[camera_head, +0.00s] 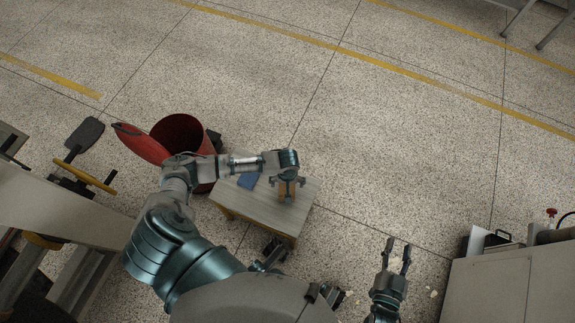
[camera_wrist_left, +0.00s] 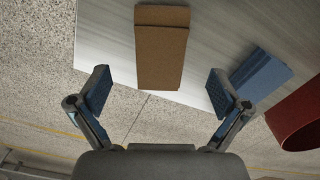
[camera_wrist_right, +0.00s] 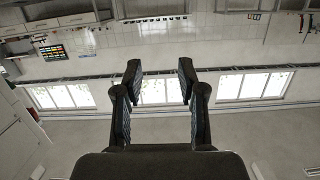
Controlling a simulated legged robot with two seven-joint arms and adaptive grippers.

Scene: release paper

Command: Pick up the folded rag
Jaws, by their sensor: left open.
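My left gripper (camera_head: 288,181) is over a small grey table, pointing down. In the left wrist view its two fingers (camera_wrist_left: 160,91) are wide apart with nothing between the pads. A brown folded piece (camera_wrist_left: 162,58), which looks like the folded rag, lies on the table ahead of the fingers, near the edge. In the head view it is mostly hidden under my left gripper. A blue folded piece (camera_wrist_left: 262,76) lies to its right and also shows in the head view (camera_head: 249,180). My right gripper (camera_head: 397,252) is open and empty, away from the table.
The table (camera_head: 240,203) has bare top around the pieces. A red bin (camera_head: 180,133) stands against its left side in the head view, with a red object (camera_head: 140,143) beside it. A grey cabinet (camera_head: 505,285) is at the lower right. Open floor lies beyond.

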